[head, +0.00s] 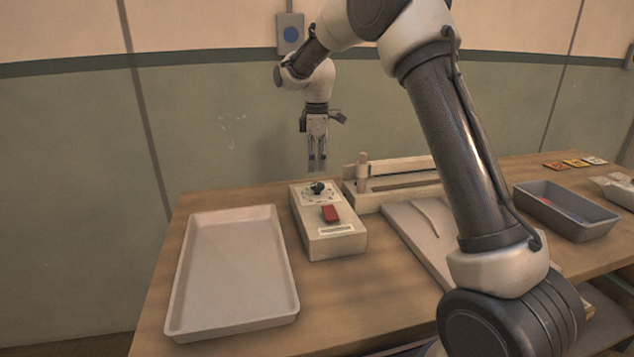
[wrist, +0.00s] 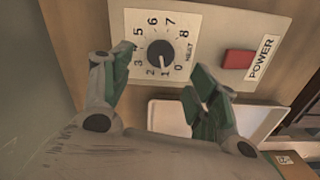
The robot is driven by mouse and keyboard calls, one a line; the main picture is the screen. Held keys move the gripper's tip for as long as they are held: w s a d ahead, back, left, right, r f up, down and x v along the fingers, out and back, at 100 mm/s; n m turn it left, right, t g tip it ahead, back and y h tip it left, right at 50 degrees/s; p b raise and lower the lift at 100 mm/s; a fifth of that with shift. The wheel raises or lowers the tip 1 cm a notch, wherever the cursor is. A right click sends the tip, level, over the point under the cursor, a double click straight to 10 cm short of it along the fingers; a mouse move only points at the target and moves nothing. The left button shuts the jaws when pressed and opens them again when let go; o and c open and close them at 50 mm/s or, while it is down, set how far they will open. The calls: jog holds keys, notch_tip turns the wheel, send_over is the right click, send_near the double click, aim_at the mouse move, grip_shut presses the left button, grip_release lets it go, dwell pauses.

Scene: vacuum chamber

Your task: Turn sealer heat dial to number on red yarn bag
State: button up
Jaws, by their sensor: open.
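The sealer's control box (head: 335,240) stands on the bench with a black heat dial (head: 318,188) on its top. In the wrist view the dial (wrist: 160,53) sits on a white plate numbered 0 to 8, and its white mark appears to point near 1. My gripper (head: 317,168) points down just above the dial, apart from it. In the wrist view my gripper (wrist: 155,78) is open and empty, its green-padded fingers to either side of the dial's lower part. No red yarn bag can be made out clearly, and no bag number is readable.
A red power switch (head: 330,213) is beside the dial. An empty pale tray (head: 185,270) lies at left. The sealer bar unit (head: 390,192) stands right of the box. A grey bin (head: 560,222) holds reddish and bluish items. Small coloured cards (head: 575,162) lie at the back right.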

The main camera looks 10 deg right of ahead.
aim_at(318, 184)
notch_tip(318, 184, down, 7)
jog(key=shift+d, duration=0.1)
dwell(0.3)
jog(key=c, duration=1)
